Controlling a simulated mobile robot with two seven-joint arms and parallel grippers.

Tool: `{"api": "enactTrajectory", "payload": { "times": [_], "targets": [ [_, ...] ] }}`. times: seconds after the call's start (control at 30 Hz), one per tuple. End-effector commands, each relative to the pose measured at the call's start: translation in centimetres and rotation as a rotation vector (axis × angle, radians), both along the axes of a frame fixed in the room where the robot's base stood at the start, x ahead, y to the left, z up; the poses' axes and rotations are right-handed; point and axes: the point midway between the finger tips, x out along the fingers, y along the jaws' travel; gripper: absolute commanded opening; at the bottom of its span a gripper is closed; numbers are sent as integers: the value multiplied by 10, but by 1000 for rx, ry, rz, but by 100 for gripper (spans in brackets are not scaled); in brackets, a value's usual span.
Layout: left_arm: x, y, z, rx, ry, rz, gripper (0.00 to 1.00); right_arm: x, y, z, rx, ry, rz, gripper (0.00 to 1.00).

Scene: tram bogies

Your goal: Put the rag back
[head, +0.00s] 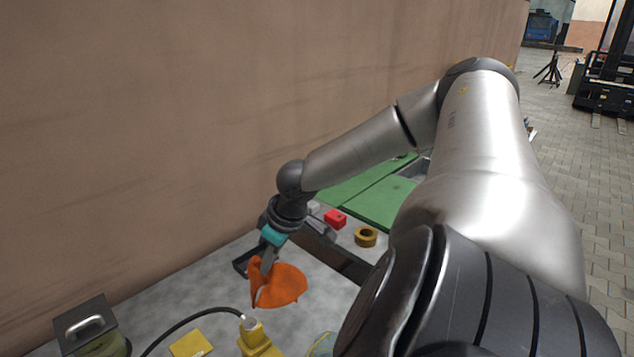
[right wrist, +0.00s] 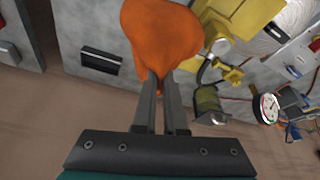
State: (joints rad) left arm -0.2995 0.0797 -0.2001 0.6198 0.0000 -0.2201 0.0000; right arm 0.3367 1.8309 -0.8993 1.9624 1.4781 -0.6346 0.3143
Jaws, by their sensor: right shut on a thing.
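The orange rag (head: 280,286) hangs from my right gripper (head: 268,262) above the grey bench top, towards the wall. In the right wrist view the rag (right wrist: 160,35) is pinched between the two fingertips of my right gripper (right wrist: 160,85) and spreads out beyond them. The rag hides part of the surface behind it. My left gripper is not in either view.
A yellow tool (head: 258,340) with a black hose, a yellow block (head: 190,344) and a dark-lidded canister (head: 90,325) stand near the rag. A red block (head: 335,218), a yellow ring (head: 366,237) and green mats (head: 385,200) lie farther back. The brown wall (head: 150,120) borders the bench.

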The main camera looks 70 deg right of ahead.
Motion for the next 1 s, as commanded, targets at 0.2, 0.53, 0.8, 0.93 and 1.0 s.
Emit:
{"api": "enactTrajectory", "payload": {
  "times": [0.2,0.53,0.8,0.93,1.0],
  "targets": [
    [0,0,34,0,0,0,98,-9,-25,-7,0,5,-4,0],
    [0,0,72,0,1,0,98,-20,-63,-26,-1,2,-4,0],
    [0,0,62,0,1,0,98,-29,-96,-48,-1,3,-6,0],
    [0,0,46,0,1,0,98,-34,-112,-58,-3,2,-5,0],
    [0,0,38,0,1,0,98,-36,-121,-63,-3,2,-5,0]
  ]
}}
